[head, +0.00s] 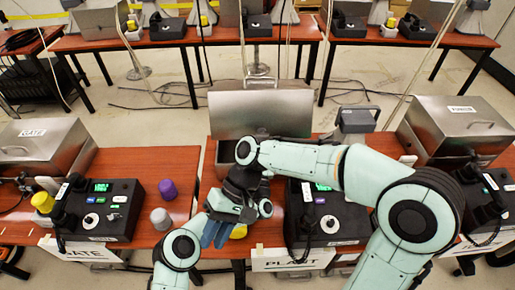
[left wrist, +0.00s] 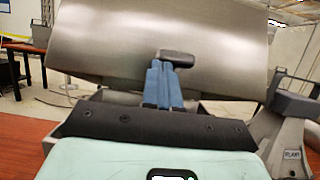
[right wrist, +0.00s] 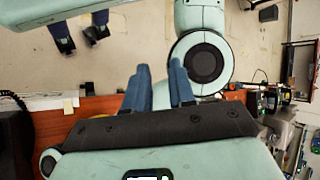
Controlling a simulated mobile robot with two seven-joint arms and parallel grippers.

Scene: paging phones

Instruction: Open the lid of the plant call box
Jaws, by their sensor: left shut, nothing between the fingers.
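The plant call box is a steel box (head: 225,153) on the middle table, largely hidden behind my right arm. Its lid (head: 262,112) stands raised, its broad face towards me, with a handle at the top edge. The lid (left wrist: 110,45) also fills much of the left wrist view. My left gripper (left wrist: 164,75) is shut and empty in front of the lid, its blue fingertips by a small dark piece (left wrist: 177,58); contact is unclear. It is hidden in the head view. My right gripper (head: 215,233) points down near the table's front edge, open and empty in the right wrist view (right wrist: 160,80).
Closed steel boxes stand left (head: 42,148) and right (head: 457,130). A black phone console (head: 330,205) sits right of the middle box, partly behind my right arm. Grey (head: 160,218) and purple (head: 167,189) knobs stand on the left table. My arms cross closely.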

